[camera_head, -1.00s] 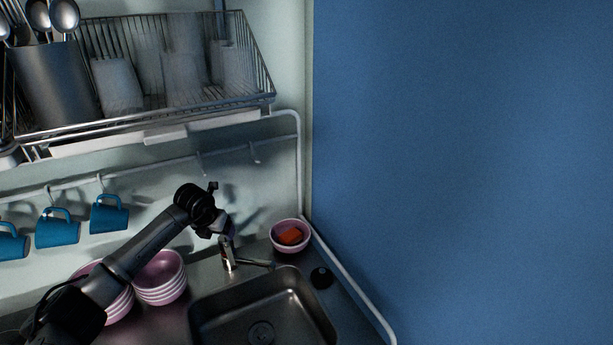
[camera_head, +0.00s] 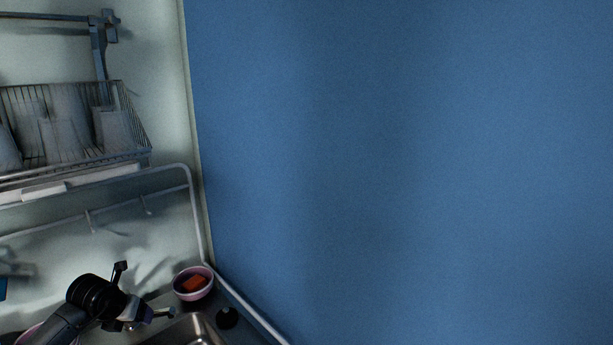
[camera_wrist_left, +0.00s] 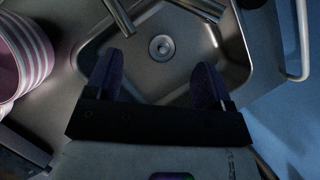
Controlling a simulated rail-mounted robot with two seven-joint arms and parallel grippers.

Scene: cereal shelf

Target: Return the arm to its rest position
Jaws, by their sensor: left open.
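My left gripper (camera_head: 124,317) is low at the left in the head view, near the faucet (camera_head: 162,313), small and partly dark. In the left wrist view my left gripper (camera_wrist_left: 157,82) has its two dark fingers wide apart with nothing between them. Beyond them lies the steel sink with its drain (camera_wrist_left: 161,47). My left arm (camera_head: 62,324) comes in from the lower left. My right gripper does not show.
A pink bowl (camera_head: 193,291) with an orange-red item (camera_head: 194,284) stands by the corner. A wire rack (camera_head: 138,130) hangs above. A blue wall (camera_head: 400,170) fills the right.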

